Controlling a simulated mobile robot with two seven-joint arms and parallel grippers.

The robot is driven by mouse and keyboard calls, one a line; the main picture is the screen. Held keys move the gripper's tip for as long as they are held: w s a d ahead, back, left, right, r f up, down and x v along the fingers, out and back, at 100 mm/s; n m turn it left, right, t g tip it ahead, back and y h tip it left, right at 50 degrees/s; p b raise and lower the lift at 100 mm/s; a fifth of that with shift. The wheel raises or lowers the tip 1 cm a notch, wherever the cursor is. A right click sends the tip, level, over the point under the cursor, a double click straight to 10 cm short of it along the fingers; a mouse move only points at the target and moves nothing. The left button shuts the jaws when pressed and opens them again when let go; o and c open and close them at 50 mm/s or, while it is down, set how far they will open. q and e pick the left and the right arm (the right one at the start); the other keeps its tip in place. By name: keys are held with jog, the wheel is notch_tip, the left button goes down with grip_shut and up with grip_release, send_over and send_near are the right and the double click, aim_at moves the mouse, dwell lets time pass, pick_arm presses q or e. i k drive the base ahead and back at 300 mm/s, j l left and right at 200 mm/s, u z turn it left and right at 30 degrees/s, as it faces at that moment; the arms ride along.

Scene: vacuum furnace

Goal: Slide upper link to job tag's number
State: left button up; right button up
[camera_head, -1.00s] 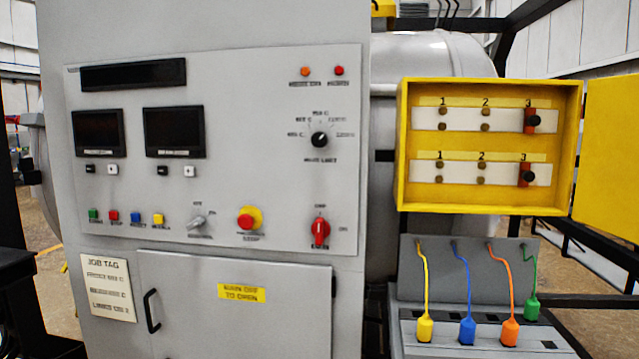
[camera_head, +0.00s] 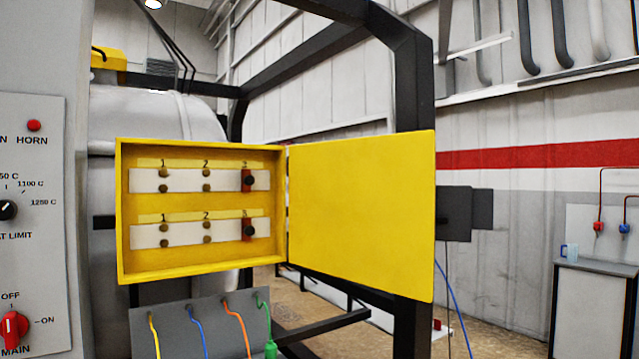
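The upper link (camera_head: 247,182) is a small red-orange piece with a black knob. It sits at position 3, at the right end of the upper white strip (camera_head: 184,181) inside the open yellow box (camera_head: 125,262). Brass studs show at positions 1 and 2. The lower link (camera_head: 249,228) looks the same and also sits at 3, on the lower strip. The job tag is out of view now; in the earlier frame its bottom line seems to read "LINKS ON 2". Neither of my grippers is in view.
The box's yellow door (camera_head: 362,215) stands swung open to the right, in front of a black frame post (camera_head: 413,90). Below the box are yellow, blue, orange and green cables on a grey panel (camera_head: 180,318). The control panel (camera_head: 30,260) edges in at left.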

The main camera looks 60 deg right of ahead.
aim_at(248, 181)
jog(key=z, duration=1.35)
